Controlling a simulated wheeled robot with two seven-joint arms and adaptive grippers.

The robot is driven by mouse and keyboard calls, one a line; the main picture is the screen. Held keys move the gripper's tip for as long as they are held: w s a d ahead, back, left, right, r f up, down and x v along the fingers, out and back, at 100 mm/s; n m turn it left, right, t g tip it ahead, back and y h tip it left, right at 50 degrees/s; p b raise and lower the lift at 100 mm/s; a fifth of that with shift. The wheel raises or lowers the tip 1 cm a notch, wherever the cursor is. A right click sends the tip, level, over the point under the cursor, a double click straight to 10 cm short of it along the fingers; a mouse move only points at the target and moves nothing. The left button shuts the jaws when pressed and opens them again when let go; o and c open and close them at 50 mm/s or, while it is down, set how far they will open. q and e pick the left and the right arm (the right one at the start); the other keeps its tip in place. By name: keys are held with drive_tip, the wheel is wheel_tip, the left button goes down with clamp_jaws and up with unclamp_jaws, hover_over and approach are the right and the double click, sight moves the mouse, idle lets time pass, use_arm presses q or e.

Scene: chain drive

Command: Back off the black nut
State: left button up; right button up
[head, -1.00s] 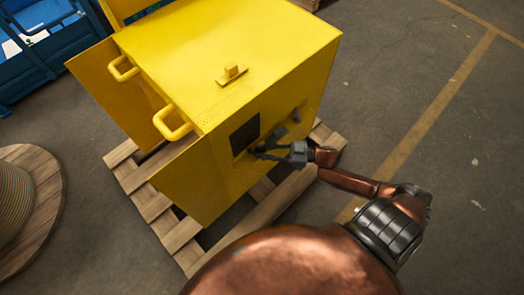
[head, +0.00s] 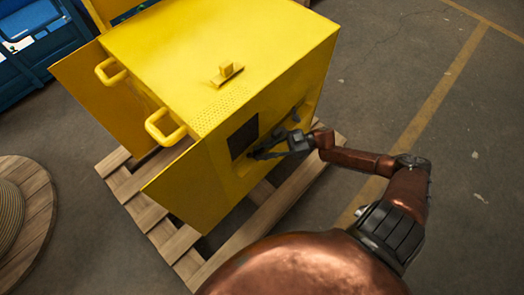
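The yellow machine housing (head: 215,60) stands on a wooden pallet, with a dark square opening (head: 243,136) in its near right face. My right gripper (head: 256,153) is at that face, just right of and below the opening, with its dark fingers pointing left toward the housing. The fingers look small and partly merge with the dark parts there, so I cannot tell if they are open or shut on something. I cannot make out the black nut; it may be hidden by the gripper or too small to see. My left gripper is not in view.
Two yellow handles (head: 165,128) stick out at the housing's left edge, beside an open yellow panel (head: 105,95). The pallet (head: 265,215) juts out below. A wooden cable reel (head: 35,215) is at left, a blue crate (head: 38,45) at upper left. The floor at right is clear.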

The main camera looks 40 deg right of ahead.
drive_tip(key=shift+o, duration=1.1)
drive_tip(key=v, duration=1.2)
